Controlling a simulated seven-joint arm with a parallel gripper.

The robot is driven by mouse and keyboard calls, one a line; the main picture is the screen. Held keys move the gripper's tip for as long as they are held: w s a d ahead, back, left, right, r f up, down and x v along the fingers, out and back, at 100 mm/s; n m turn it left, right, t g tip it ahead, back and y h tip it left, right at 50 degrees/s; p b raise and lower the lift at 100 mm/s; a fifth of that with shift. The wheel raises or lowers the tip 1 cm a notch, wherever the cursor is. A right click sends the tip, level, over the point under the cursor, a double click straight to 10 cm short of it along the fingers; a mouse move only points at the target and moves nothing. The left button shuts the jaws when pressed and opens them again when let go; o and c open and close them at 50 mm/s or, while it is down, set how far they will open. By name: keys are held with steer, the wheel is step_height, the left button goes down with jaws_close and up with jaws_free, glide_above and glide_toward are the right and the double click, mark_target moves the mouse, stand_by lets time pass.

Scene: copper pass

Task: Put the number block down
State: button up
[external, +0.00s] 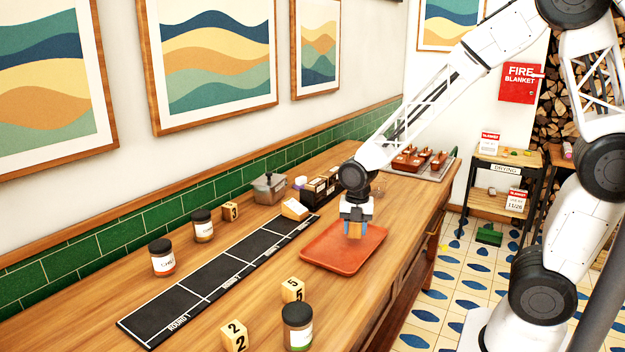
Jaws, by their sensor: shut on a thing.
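My gripper (355,222) points down over the orange-red tray (318,257) and is shut on a small yellowish block (355,231). Any number on the held block is too small to read. I cannot tell whether the block touches the tray or is just above it. Other number blocks stand on the wooden counter: a 5 block (292,290) and a 2 block (234,336) in front of the black strip, and a 3 block (230,211) behind it near the green tiles.
A black marked strip (215,275) runs along the counter. Jars stand at the front (297,328) and behind the strip (162,258), (203,226). A grey lidded container (269,188), a wedge-shaped block (294,209) and a dark box (320,188) stand behind the tray. A loaded tray (436,172) lies at the far end.

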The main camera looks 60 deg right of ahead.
steer(key=shift+f, duration=0.95)
steer(key=shift+f, duration=0.15)
steer(key=o, duration=0.9)
step_height(320, 180, up, 12)
steer(key=shift+r, duration=0.15)
stand_by(0.3)
